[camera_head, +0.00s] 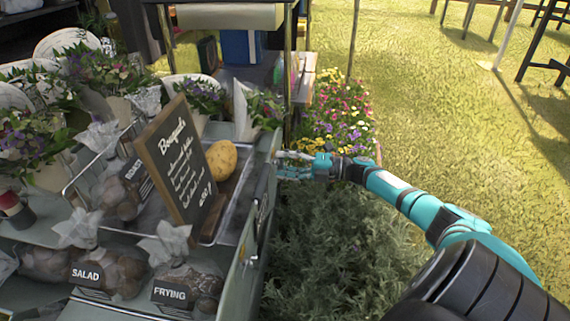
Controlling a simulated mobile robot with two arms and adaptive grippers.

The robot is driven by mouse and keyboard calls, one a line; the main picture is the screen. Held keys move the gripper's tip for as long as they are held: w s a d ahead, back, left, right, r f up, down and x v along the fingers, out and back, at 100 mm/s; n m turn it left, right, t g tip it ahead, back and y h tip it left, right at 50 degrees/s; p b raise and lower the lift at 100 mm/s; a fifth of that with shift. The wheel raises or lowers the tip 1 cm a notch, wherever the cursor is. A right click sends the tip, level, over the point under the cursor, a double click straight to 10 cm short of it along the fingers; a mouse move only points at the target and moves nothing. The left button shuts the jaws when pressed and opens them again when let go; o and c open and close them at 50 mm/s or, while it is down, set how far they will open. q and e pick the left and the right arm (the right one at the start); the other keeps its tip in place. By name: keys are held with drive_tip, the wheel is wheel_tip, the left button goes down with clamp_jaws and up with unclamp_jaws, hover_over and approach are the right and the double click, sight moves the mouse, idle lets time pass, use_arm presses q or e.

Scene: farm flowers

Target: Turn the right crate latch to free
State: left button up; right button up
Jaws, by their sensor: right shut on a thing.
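My right gripper (290,165) is at the right side of the green-grey stand, close to its edge. Its fingers point left and are shut on a small part there, which looks like the right crate latch. The fingers hide most of that part, so I cannot tell how far it is turned. A dark elongated fitting (262,196) shows on the stand's side, nearer to me than the gripper. My left gripper is not in view.
Bright flowers (338,115) grow behind the gripper, and a grey-green bush (325,240) lies below my right arm.

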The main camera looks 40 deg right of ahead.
drive_tip(key=shift+f, duration=0.1)
drive_tip(key=o, duration=1.2)
drive_tip(key=shift+c, duration=0.2)
drive_tip(key=shift+s, duration=0.1)
drive_tip(key=v, duration=1.2)
